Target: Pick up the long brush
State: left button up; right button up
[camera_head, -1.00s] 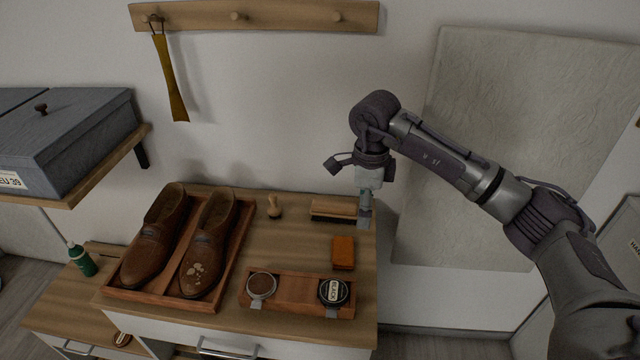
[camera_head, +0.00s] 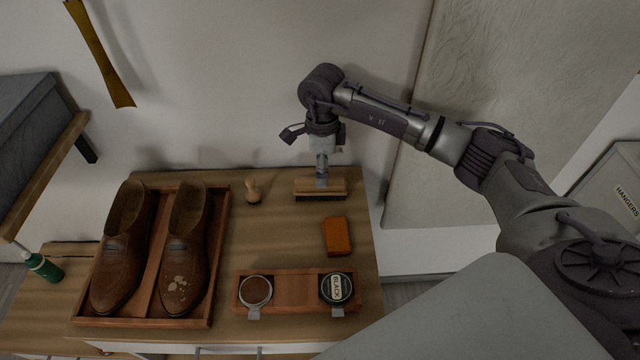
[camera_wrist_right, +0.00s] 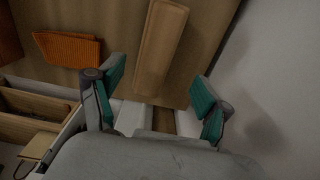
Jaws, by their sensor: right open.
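The long brush (camera_head: 308,189) has a pale wooden back and dark bristles. It lies bristles down at the back of the wooden dresser top, near the wall. My right gripper (camera_head: 322,180) points down over the middle of the brush and hides a little of its back. In the right wrist view the brush back (camera_wrist_right: 160,48) runs up the picture between the open green-padded fingers of the right gripper (camera_wrist_right: 158,84). Neither finger appears to touch it, and the remaining height cannot be told. My left gripper is not in view.
A tray (camera_head: 295,290) with two round tins is at the front. Brown shoes (camera_head: 122,250) sit in a tray at left. The wall is close behind.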

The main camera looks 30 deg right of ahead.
jog(key=shift+f, duration=0.65)
jog(key=f, duration=0.1)
jog(key=f+p, duration=0.1)
jog(key=f, duration=0.1)
jog(key=f+p, duration=0.1)
jog(key=shift+s+a+f, duration=0.15)
jog(key=shift+s+a, duration=0.1)
jog(key=shift+a, duration=0.1)
jog(key=shift+f, duration=0.4)
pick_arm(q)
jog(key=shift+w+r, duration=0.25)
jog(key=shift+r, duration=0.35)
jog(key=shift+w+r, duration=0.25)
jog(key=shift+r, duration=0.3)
pick_arm(e)
jog(key=shift+c, duration=0.3)
jog(key=c, duration=1.3)
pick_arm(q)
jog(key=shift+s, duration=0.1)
pick_arm(e)
jog(key=shift+o, duration=0.2)
jog(key=shift+r, duration=0.15)
